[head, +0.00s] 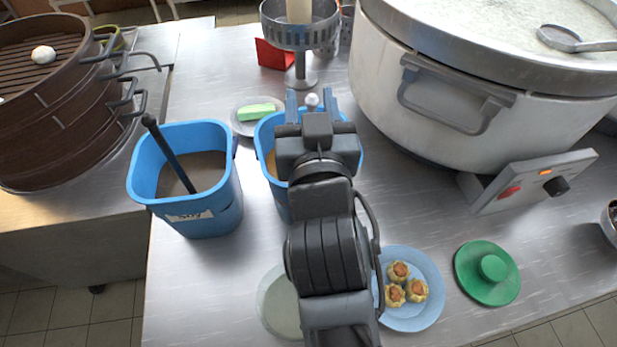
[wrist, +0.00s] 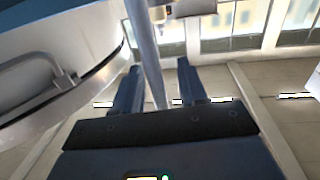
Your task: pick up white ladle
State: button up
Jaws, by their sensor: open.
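A pale handle with a white rounded end, apparently the white ladle (head: 312,99), shows between the fingertips of my gripper (head: 311,108) in the head view. It seems to stand in the right blue container (head: 265,139), and my gripper hides its lower part. In the wrist view the long grey-looking handle (wrist: 147,50) runs between the two fingers of my gripper (wrist: 160,88). The fingers are apart, with gaps beside the handle, so the gripper is open around it. The ladle's bowl is not visible.
A left blue container (head: 187,225) holds a dark-handled utensil. A large stockpot (head: 470,110) with a metal ladle (head: 566,40) stands right. A green-topped plate (head: 257,111), a metal utensil stand (head: 301,40), a blue plate of dumplings (head: 427,313) and a green lid (head: 487,273) are nearby.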

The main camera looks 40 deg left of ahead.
jog(key=shift+c, duration=0.3)
grip_shut()
dwell(0.3)
notch_tip(320, 180, up, 21)
jog(key=p, duration=0.2)
dwell(0.5)
jog(key=shift+f, duration=0.15)
